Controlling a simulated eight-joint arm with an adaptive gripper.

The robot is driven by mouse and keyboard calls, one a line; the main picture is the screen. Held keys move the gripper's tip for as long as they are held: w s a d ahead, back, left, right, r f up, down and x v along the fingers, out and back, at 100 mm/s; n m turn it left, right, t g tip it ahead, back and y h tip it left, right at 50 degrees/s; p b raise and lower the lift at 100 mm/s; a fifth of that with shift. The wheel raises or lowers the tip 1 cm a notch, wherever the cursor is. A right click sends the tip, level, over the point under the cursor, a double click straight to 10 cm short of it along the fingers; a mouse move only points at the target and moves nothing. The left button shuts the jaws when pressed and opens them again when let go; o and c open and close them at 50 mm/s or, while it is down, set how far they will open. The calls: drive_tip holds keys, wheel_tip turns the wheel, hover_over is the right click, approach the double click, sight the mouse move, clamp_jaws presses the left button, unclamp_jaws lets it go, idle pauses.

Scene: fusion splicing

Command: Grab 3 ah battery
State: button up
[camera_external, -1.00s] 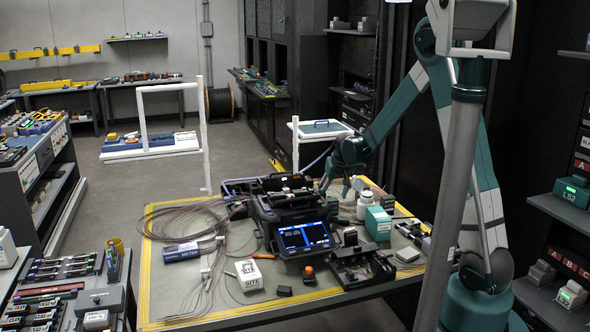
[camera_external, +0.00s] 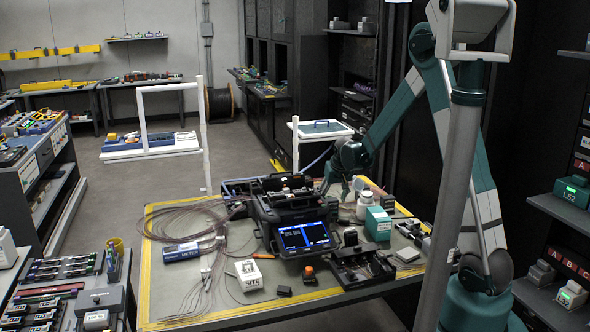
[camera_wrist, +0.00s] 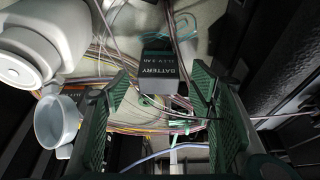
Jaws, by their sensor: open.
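A dark box-shaped battery (camera_wrist: 160,68) with white lettering reading "BATTERY" shows in the wrist view. Its smaller print looks like an Ah rating but is hard to read. My gripper (camera_wrist: 161,80) is open, with one green ridged finger on each side of the battery in the picture. The fingers look apart from it, and the battery appears beyond them. In the external view my gripper (camera_external: 336,187) is low over the back of the workbench, behind the splicer. I cannot make out the battery there.
A white bottle (camera_wrist: 40,45) and a small pale cup (camera_wrist: 57,120) are close on the left in the wrist view. Loose fibres (camera_wrist: 185,28) run around the battery. The splicer (camera_external: 292,215) stands in front of my gripper, with a teal box (camera_external: 378,224) to its right.

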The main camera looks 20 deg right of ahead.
sight(331, 205)
drive_tip(key=shift+b+x, duration=0.65)
drive_tip(key=shift+x, duration=1.95)
drive_tip(key=shift+d, duration=0.1)
drive_tip(key=c, duration=1.1)
